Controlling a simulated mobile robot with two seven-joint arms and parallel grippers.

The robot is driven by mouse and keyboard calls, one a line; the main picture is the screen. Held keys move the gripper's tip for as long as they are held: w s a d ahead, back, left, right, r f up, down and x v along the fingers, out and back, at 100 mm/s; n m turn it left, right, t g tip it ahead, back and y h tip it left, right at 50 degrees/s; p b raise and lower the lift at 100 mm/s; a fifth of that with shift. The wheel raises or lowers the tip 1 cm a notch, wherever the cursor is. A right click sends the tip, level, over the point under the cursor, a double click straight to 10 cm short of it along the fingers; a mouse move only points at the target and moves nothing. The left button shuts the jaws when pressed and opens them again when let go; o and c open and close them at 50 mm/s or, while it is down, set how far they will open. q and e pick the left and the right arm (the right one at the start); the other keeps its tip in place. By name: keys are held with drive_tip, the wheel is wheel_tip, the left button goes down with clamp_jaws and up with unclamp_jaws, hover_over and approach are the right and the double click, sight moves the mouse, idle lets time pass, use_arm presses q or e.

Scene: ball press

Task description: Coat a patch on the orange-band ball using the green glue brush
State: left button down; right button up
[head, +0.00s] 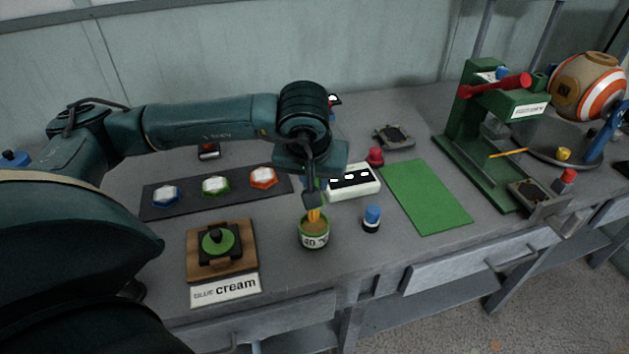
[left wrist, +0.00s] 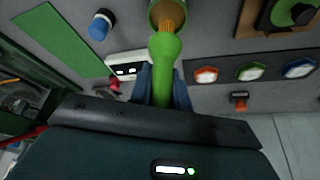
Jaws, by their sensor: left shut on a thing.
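My left gripper (head: 311,190) is shut on the green handle of the glue brush (left wrist: 164,70), pointing down over the table. The brush's orange bristles (head: 314,214) are at the mouth of a small pot (head: 314,238) with a green rim and a white label. In the left wrist view the bristles overlap the pot opening (left wrist: 158,12); how deep they reach is unclear. The orange-band ball (head: 577,78), tan with white and orange bands, sits on a round grey stand at the far right, well away from the brush. My right gripper is not in view.
A green press (head: 466,135) with a red handle stands left of the ball. A green mat (head: 425,195), blue-capped bottle (head: 371,219) and white slotted box (head: 368,190) lie right of the pot. A dark strip (head: 240,190) holds coloured hexagonal pieces; a wooden board (head: 193,262) is in front.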

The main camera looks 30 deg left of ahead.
use_arm(q)
drive_tip(key=shift+r+p, duration=1)
drive_tip(key=shift+r, duration=1.2)
